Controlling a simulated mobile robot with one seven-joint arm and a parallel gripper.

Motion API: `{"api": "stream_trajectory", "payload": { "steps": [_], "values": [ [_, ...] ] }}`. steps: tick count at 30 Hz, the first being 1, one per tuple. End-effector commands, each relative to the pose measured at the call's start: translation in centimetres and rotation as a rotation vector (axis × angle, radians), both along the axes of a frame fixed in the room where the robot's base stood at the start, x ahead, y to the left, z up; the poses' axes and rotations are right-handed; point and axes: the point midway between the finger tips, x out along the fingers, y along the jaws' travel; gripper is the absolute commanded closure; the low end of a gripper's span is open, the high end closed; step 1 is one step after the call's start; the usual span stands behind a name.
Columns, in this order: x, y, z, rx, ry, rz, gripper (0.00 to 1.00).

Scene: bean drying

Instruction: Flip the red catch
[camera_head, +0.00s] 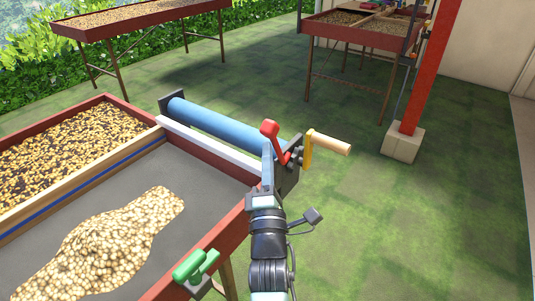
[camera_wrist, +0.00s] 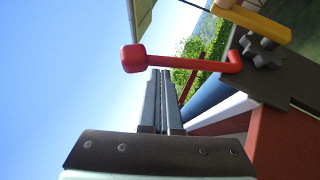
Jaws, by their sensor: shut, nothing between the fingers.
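The red catch (camera_head: 271,130) is a short red lever with a thick knob, mounted by the dark gear at the end of the blue roller (camera_head: 215,123). In the head view its knob points up and its foot slants down right. In the wrist view the red catch (camera_wrist: 190,64) lies across the picture just beyond my fingertips. My gripper (camera_head: 267,150) is shut and empty, close to the lever's near side. The gripper's fingers (camera_wrist: 162,78) lie together in the wrist view. I cannot tell whether they touch the lever.
A yellow crank with a wooden handle (camera_head: 328,142) sticks out right of the catch. A green handle (camera_head: 195,266) is on the near table edge. The drying table (camera_head: 205,178) holds a bean pile (camera_head: 110,245). A red post (camera_head: 432,70) stands at right; the grass between is free.

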Motion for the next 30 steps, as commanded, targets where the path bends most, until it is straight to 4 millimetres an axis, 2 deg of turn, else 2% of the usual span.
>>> {"api": "stream_trajectory", "payload": {
  "steps": [22,30],
  "values": [
    [0.3,-0.2,0.7,0.038,0.053,0.000,1.00],
    [0.6,-0.4,1.7,0.082,0.113,0.000,1.00]
  ]
}}
